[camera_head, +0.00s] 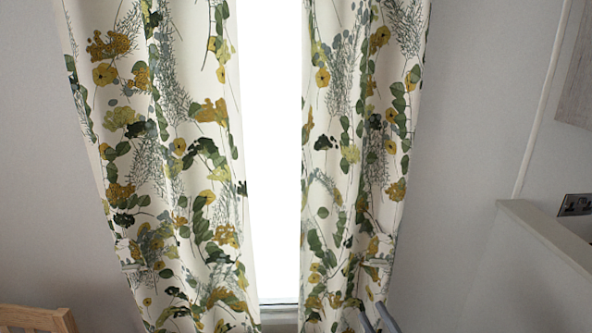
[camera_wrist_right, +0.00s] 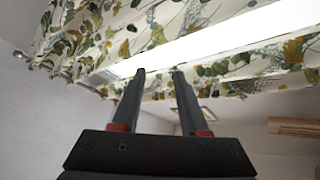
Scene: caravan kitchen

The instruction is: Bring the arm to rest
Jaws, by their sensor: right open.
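My right gripper (camera_wrist_right: 157,75) is in the middle of the right wrist view. Its two dark fingers are apart, with nothing between them. In the head view the tips of my right gripper (camera_head: 376,312) show at the bottom edge, in front of the lower part of the right curtain (camera_head: 345,150). I cannot tell whether they touch the cloth. The rest of my right arm is out of the head view. My left gripper is not in either view.
A left curtain (camera_head: 165,160) hangs beside a bright window gap (camera_head: 272,150). A wooden chair back (camera_head: 38,320) is at the lower left. A white half wall (camera_head: 545,235) and a socket (camera_head: 575,204) are at the right. Bare wall (camera_head: 480,110) lies between.

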